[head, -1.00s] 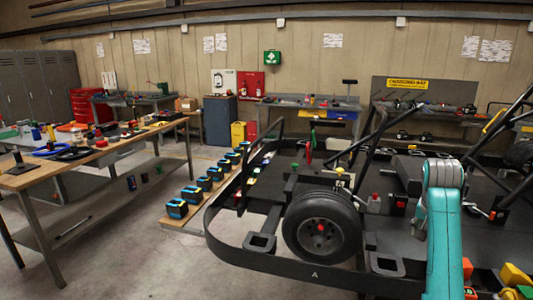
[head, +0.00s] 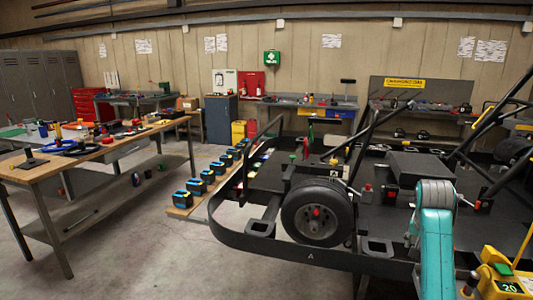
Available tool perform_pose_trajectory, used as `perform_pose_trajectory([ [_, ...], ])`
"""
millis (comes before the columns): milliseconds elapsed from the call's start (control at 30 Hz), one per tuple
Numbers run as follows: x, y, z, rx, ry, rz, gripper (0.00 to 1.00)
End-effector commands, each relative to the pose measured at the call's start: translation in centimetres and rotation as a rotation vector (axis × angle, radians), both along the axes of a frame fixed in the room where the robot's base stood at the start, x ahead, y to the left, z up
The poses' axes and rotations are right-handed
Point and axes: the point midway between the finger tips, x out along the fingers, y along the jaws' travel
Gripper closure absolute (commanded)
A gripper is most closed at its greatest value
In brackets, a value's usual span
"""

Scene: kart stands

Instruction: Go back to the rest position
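My teal arm (head: 433,245) with its grey joint rises at the lower right of the head view, in front of the kart (head: 270,250). My gripper is not in the frame, so I cannot see whether it holds anything. The kart's black frame and bumper fill the right half, with a black wheel (head: 317,212) at its near corner.
A wooden workbench (head: 40,172) with tools stands at the left. Several black-and-blue batteries (head: 182,199) stand in a row on a low board beside the kart. A yellow device (head: 500,285) with a display sits at the lower right. Grey floor (head: 140,250) is clear between bench and kart.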

Motion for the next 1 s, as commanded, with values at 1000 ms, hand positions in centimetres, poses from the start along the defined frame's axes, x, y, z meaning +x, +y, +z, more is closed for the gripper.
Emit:
perform_pose_trajectory([
  [1000,-13.4,11.6,-27.8,-0.127,-0.254,0.309,0.49],
])
